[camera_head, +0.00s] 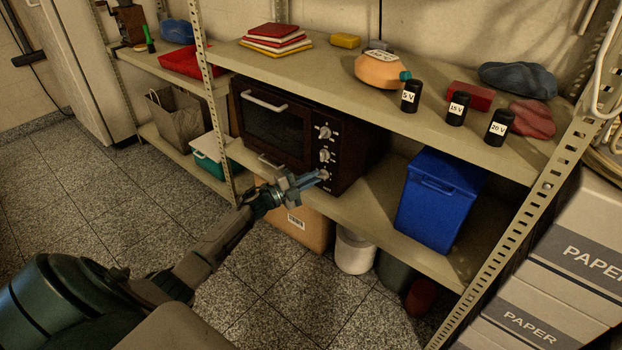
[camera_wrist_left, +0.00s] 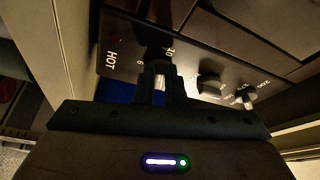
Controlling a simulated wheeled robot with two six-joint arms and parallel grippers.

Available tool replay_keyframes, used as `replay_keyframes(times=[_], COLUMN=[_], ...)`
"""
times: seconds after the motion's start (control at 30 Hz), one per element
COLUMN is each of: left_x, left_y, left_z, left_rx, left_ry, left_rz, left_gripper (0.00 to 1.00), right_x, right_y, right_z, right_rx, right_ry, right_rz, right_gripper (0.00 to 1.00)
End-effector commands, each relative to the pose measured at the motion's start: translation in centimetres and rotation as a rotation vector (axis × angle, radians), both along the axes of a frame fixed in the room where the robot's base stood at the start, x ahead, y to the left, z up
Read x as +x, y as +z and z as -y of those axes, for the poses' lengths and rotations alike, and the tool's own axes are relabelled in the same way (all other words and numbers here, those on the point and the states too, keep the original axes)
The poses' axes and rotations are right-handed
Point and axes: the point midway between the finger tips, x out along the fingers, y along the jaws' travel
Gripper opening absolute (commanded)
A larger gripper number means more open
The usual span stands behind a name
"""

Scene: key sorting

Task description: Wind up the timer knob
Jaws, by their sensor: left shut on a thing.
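The dark toaster oven (camera_head: 275,122) stands on the middle shelf, with knobs in a column on its right-hand panel. The timer knob (camera_head: 325,173) is the lowest one. My left gripper (camera_head: 320,178) reaches in from the left and is shut on this knob, its fingers pointing at the panel. In the left wrist view the gripper (camera_wrist_left: 160,80) meets the panel by dial numbers and the word HOT. The fingers mostly hide the knob there, so its angle cannot be told. My right gripper is not in view.
Two other knobs, the middle (camera_head: 324,155) and upper (camera_head: 324,132), are just above. A blue bin (camera_head: 438,200) stands to the right on the same shelf. The top shelf (camera_head: 340,75) overhangs the oven, carrying black cylinders and an orange jug (camera_head: 378,70). A shelf post (camera_head: 216,110) stands left.

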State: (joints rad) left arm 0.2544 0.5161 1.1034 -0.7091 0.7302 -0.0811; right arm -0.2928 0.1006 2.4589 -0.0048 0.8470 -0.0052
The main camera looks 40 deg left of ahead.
Motion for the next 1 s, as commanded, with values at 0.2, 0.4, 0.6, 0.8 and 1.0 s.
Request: replay_keyframes(times=[0.2, 0.4, 0.6, 0.8, 1.0], left_x=[0.37, 0.37, 0.37, 0.35, 0.29], left_y=[0.77, 0.75, 0.75, 0.66, 0.48], left_z=[0.00, 0.02, 0.04, 0.11, 0.18], left_rx=[0.036, 0.041, 0.040, 0.040, 0.039], left_ry=[0.003, 0.002, 0.002, 0.001, 0.000], left_rz=[0.013, 0.014, 0.013, 0.013, 0.012], left_gripper=[0.00, 0.00, 0.00, 0.32, 0.32], right_x=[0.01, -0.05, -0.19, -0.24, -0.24], right_y=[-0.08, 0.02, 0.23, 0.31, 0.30], right_z=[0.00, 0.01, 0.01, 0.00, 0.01], right_rx=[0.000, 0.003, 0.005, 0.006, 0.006], right_ry=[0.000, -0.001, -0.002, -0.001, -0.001], right_rz=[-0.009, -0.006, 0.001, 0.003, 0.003], right_gripper=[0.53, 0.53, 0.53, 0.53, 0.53])
